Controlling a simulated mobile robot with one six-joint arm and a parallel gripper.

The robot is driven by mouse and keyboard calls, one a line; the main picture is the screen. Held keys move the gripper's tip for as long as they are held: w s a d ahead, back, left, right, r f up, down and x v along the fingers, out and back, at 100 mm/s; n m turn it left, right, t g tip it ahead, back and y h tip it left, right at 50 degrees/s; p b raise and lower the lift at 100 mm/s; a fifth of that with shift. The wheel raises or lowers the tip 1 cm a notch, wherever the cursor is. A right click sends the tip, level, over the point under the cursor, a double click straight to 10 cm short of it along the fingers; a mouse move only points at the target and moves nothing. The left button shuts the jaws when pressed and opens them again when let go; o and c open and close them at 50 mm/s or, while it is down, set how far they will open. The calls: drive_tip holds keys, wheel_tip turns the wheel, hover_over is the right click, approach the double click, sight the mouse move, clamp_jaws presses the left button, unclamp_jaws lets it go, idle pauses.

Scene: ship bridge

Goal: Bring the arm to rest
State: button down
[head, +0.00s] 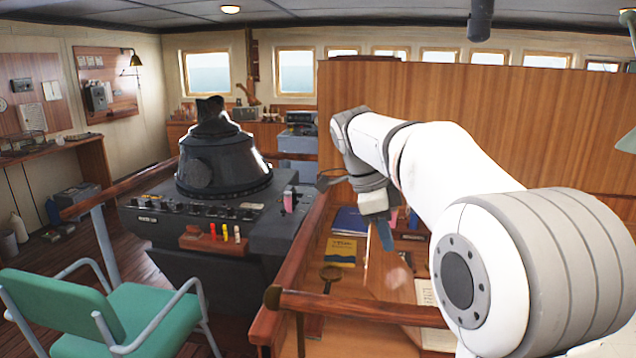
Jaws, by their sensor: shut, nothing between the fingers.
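My white arm (440,165) comes in from the lower right and reaches over the wooden chart desk. Its wrist bends down near the wooden partition. My gripper (386,238) points down above the desk and is shut, with nothing seen in it. Its fingers show as a narrow bluish shape, and part of the desk behind it is hidden.
The desk holds a yellow book (341,252), a blue book (350,221) and a magnifying glass (330,274). A wooden rail (350,306) runs along its front. A black console (222,165) and a green chair (130,315) stand left. A wooden partition (480,110) rises behind.

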drive_tip(key=s+d+f+n+t+y, duration=0.1)
drive_tip(key=s+f+n+t+y, duration=0.1)
drive_tip(key=s+f+n, duration=0.5)
drive_tip(key=s+d+f+n+t+y, duration=0.1)
drive_tip(key=s+f+n+t, duration=0.1)
drive_tip(key=s+f+n, duration=0.5)
drive_tip(key=s+n, duration=0.6)
drive_tip(key=s, duration=0.2)
drive_tip(key=shift+s+d+f+y, duration=0.2)
drive_tip(key=shift+s+f+y, duration=0.1)
drive_tip(key=shift+f+y, duration=0.1)
drive_tip(key=shift+r, duration=0.1)
